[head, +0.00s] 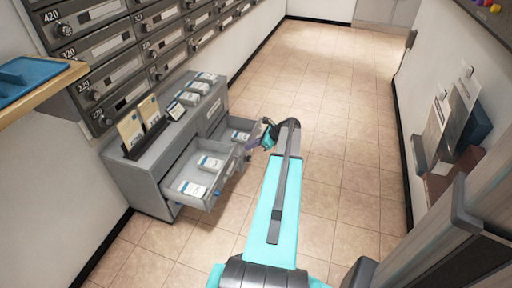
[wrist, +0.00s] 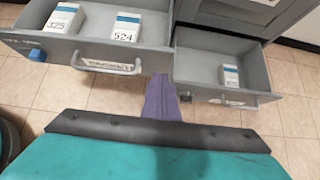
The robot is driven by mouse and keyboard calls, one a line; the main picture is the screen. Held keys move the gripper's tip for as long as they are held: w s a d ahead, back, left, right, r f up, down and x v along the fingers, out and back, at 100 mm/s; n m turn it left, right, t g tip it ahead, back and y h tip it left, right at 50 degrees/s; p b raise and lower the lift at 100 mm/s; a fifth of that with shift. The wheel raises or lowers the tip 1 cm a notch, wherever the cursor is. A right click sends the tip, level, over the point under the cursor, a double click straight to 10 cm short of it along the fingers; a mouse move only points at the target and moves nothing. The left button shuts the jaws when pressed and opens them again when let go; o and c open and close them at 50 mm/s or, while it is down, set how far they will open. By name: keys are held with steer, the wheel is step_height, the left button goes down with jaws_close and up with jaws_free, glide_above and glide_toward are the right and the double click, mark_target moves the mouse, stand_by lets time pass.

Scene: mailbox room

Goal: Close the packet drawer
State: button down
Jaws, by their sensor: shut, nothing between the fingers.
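Two grey drawers stand open in a low grey cabinet. The nearer drawer (head: 202,203) is pulled far out and holds two white boxes; in the wrist view it is the left one (wrist: 150,57). Its front has a handle with a label (wrist: 107,63) whose words I cannot read surely. The farther drawer (wrist: 220,88) is open less far and holds one white box (wrist: 231,77). I cannot tell which is the packet drawer. My gripper (head: 254,141) is shut and empty, its purple fingers (wrist: 160,98) beside the gap between the drawer fronts. Contact is unclear.
The cabinet top (head: 180,125) carries cards in a stand and several small boxes. Numbered mailboxes (head: 150,40) line the wall above. A blue tray (head: 25,78) lies on a shelf at left. The tiled floor (head: 320,90) behind and right of my arm is clear.

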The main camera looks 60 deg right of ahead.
mark_target(237, 147)
steer(key=shift+w+a+r+b, duration=0.1)
steer(key=shift+w+a+b, duration=0.15)
steer(key=shift+w, duration=0.65)
steer(key=shift+w+a+b, duration=0.2)
steer(key=shift+w, duration=0.7)
